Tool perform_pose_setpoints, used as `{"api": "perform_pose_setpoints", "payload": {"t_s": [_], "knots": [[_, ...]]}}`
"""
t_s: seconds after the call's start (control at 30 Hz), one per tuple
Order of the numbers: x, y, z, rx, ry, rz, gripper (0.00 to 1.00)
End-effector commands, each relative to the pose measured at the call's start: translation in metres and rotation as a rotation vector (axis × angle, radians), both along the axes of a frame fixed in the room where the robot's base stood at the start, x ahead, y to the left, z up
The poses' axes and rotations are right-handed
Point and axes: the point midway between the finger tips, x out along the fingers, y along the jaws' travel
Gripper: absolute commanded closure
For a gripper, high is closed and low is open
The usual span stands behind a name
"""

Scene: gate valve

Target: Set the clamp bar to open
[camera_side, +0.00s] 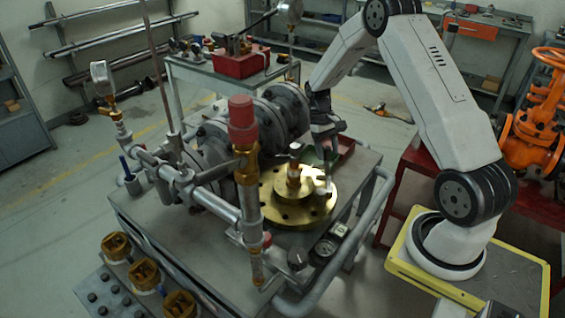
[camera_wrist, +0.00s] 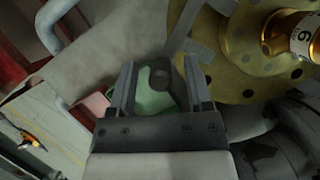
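The clamp bar appears to be the grey flat bar (camera_wrist: 187,32) at the edge of the brass flange (camera_wrist: 235,50) in the wrist view. In the side view its light end (camera_side: 323,187) shows at the right of the brass flange (camera_side: 280,208). A dark round knob (camera_wrist: 160,74) shows between my fingers; whether it belongs to the bar I cannot tell. My gripper (camera_wrist: 160,80) points down with its fingers apart, and gaps show beside the knob. In the side view my gripper (camera_side: 327,160) is just above the flange's right rear edge.
A brass fitting (camera_side: 293,178) stands on the flange. A red-capped valve pipe (camera_side: 243,140) rises at its left. A green tray (camera_wrist: 150,103) lies beyond my fingers. A gauge (camera_side: 324,248) sits at the cart's front right. A red box (camera_side: 240,64) stands behind.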

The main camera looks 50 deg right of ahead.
Motion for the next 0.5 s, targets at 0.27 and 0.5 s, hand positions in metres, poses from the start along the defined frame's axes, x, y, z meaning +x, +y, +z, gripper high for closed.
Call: {"api": "perform_pose_setpoints", "payload": {"t_s": [0.27,0.5], "knots": [[0.002,0.000,0.004,0.000,0.001,0.000,0.36],[0.010,-0.004,0.025,-0.001,-0.002,0.000,0.36]]}}
